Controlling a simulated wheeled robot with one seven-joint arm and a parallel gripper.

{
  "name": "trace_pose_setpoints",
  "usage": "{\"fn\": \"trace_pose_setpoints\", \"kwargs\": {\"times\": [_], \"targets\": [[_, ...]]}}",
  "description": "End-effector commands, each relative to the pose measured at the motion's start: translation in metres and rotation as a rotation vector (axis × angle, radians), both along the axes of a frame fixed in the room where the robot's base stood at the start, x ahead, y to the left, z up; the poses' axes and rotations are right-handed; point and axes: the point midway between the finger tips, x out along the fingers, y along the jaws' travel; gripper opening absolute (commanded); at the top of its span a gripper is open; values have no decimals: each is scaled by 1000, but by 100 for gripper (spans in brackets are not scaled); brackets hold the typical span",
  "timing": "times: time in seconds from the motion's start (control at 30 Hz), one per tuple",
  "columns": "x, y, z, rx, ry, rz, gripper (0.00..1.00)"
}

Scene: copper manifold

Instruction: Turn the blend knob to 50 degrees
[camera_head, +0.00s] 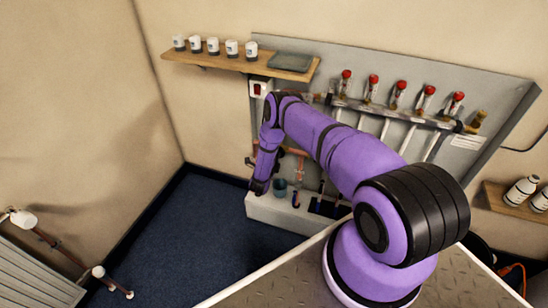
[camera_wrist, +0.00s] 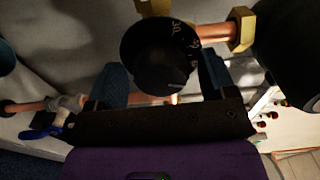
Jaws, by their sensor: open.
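The blend knob (camera_wrist: 158,62) is a round black dial with pale scale marks, some reading like numbers, in the upper middle of the wrist view. I cannot read its setting. Its copper pipe (camera_wrist: 213,32) and a brass nut (camera_wrist: 241,28) sit to its right. My gripper (camera_wrist: 163,76) is open, with one teal finger to each side of the knob's lower part. I cannot tell whether either finger touches it. In the head view my gripper (camera_head: 258,187) points down at the lower left of the grey panel, and I cannot make out the knob there.
The grey panel (camera_head: 400,65) carries several red-topped valves (camera_head: 398,92) to the right of my arm. A wooden shelf (camera_head: 235,62) with several white cups hangs above. A white trough (camera_head: 275,212) stands below my gripper. Blue floor to the left is clear.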

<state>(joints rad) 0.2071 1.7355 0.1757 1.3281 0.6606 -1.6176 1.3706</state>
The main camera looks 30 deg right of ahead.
Motion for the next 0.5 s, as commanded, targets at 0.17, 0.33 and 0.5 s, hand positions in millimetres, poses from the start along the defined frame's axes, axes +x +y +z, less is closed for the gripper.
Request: {"fn": "trace_pose_setpoints", "kwargs": {"times": [0.17,0.33,0.5], "targets": [[-6,9,0,1,1,0,77],[-24,31,-1,1,2,2,77],[-44,57,-1,2,1,1,77]]}}
